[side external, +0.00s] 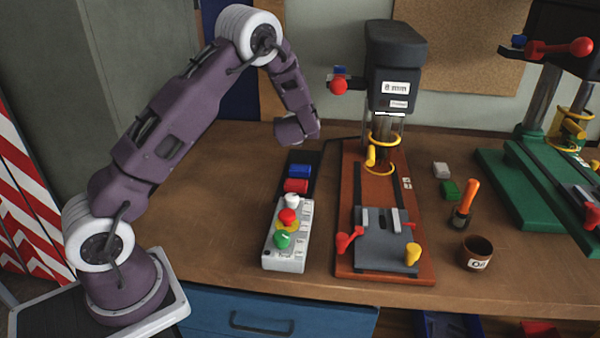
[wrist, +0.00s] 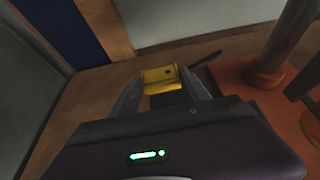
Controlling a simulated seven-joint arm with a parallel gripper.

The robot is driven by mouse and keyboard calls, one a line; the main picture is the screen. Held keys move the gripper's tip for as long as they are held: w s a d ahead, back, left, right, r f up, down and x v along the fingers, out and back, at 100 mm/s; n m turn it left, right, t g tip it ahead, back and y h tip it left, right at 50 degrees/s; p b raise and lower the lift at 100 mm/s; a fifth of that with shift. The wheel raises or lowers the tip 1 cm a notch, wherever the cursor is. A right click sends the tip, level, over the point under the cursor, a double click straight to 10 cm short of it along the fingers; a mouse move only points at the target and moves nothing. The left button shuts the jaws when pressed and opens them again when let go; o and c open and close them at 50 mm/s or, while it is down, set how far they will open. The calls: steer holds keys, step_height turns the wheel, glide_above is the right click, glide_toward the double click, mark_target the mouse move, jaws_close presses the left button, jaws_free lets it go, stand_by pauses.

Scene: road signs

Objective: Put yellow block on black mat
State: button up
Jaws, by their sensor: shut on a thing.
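The yellow block (wrist: 160,77) is between the fingertips of my gripper (wrist: 162,86) in the wrist view, and the gripper is shut on it. In the side external view the block and my fingers are hidden behind my arm's end. The black mat (side external: 302,157) is a dark strip behind the control box in the side external view. A blue block (side external: 299,171) and a red block (side external: 296,186) sit on it. A dark patch shows just below the yellow block in the wrist view; I cannot tell whether the block touches it.
A grey control box (side external: 287,250) with coloured buttons stands in front of the mat. A drill press on an orange base (side external: 385,279) is close on the right. White (side external: 441,170) and green (side external: 450,189) blocks lie farther right. The table left of the mat is clear.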

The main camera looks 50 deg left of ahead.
step_height(320, 180, down, 10)
steer(key=shift+r, duration=0.15)
steer(key=o, duration=1.5)
